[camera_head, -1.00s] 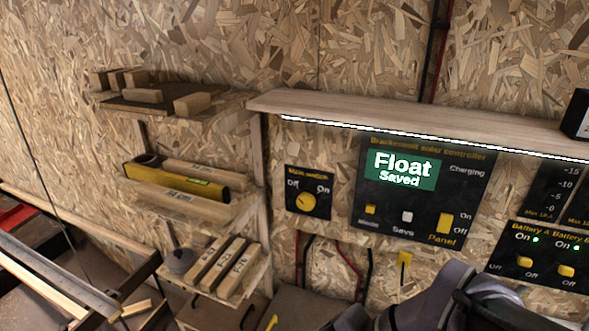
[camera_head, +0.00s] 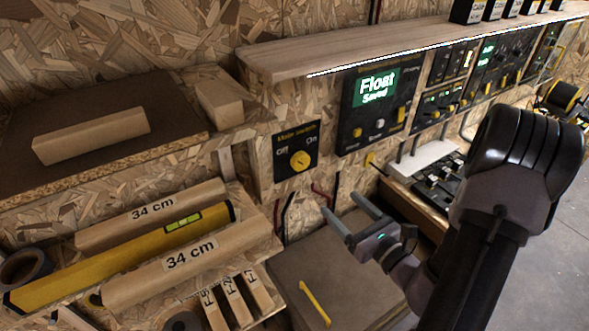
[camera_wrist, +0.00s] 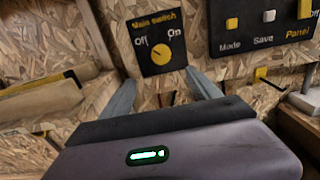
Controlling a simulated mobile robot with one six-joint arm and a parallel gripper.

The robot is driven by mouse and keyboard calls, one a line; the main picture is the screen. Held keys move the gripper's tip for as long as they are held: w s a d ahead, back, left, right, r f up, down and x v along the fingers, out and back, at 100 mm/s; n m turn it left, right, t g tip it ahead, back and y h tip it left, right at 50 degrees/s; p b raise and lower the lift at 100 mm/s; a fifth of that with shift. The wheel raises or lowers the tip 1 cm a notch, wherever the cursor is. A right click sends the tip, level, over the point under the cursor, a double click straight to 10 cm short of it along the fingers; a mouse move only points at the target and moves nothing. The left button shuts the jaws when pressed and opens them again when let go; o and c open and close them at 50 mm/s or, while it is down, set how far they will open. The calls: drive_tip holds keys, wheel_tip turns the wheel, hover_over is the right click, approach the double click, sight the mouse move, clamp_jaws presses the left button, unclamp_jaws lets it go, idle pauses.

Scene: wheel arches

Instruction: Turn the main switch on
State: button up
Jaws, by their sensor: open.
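The main switch (camera_head: 296,150) is a small black panel on the chipboard wall, marked Off at left and On at right. Its round yellow knob (camera_head: 300,161) sits below the labels. In the wrist view the knob (camera_wrist: 160,51) shows a small dark mark that seems to point up-left, toward Off. My gripper (camera_head: 342,205) is open and empty, in front of the wall, lower and to the right of the switch in the head view. In the wrist view the gripper (camera_wrist: 160,88) has its fingers apart, with the panel beyond and between them.
The solar controller (camera_head: 378,102) reads Float, Saved, right of the switch under a lit wooden shelf (camera_head: 400,50). At left, shelves hold wood blocks and a yellow level (camera_head: 130,252). A brown box top (camera_head: 330,265) lies below my gripper. Red and black cables run under the switch.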

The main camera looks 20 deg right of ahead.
sight(303, 164)
drive_tip(key=w+a, duration=0.1)
drive_tip(key=w, duration=0.4)
drive_tip(key=w+a+b, duration=0.1)
drive_tip(key=w, duration=1.1)
drive_tip(key=shift+a+b, duration=0.35)
drive_tip(key=shift+a, duration=0.05)
drive_tip(key=c, duration=1.4)
